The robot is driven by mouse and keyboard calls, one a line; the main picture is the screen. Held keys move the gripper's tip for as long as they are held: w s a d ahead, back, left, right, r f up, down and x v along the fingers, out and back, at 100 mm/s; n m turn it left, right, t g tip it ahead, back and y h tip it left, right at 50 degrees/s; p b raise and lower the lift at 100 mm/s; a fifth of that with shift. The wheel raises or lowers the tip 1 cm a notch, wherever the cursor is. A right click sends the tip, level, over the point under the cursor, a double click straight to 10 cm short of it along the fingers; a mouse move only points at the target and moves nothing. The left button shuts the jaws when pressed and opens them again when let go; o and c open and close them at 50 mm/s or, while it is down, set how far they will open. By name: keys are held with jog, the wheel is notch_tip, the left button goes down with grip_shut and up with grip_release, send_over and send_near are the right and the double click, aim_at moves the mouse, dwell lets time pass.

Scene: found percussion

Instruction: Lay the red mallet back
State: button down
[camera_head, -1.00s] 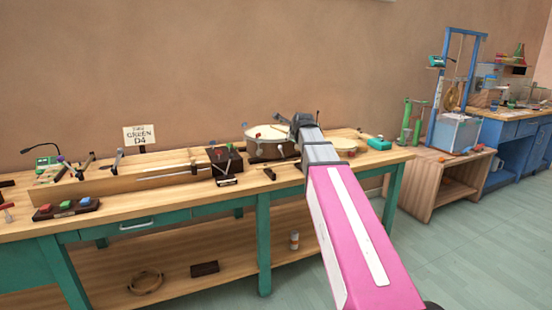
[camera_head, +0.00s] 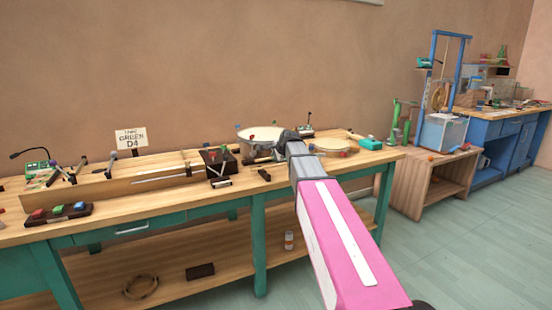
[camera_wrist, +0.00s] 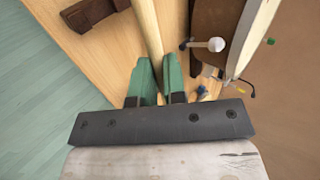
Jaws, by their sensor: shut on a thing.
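My gripper (camera_wrist: 158,75) has green fingers shut around a pale wooden stick (camera_wrist: 147,22), which I take to be the red mallet's handle. The stick runs away from the fingers to the top edge of the wrist view, and its head is out of sight. In the head view my gripper is mostly hidden behind the arm, above the workbench (camera_head: 180,215) beside a round drum (camera_head: 262,133). A dark brown block (camera_wrist: 92,11) lies on the wood at the upper left of the wrist view. I cannot tell whether the stick touches the bench.
A white-headed mallet (camera_wrist: 214,45) stands close right of the stick by the drum. A dark box (camera_head: 218,160) and colored buttons (camera_head: 60,212) are on the bench to the left. A flat pale disc (camera_head: 336,146) and green item (camera_head: 371,143) lie right.

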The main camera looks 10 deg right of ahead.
jog(key=shift+f, duration=0.15)
jog(key=shift+f, duration=3)
jog(key=shift+f, duration=0.3)
jog(key=c, duration=1.1)
grip_release()
jog(key=shift+s, duration=0.1)
jog(key=v, duration=1)
jog(key=shift+s+r, duration=0.2)
jog(key=shift+r, duration=0.05)
jog(key=shift+d, duration=0.1)
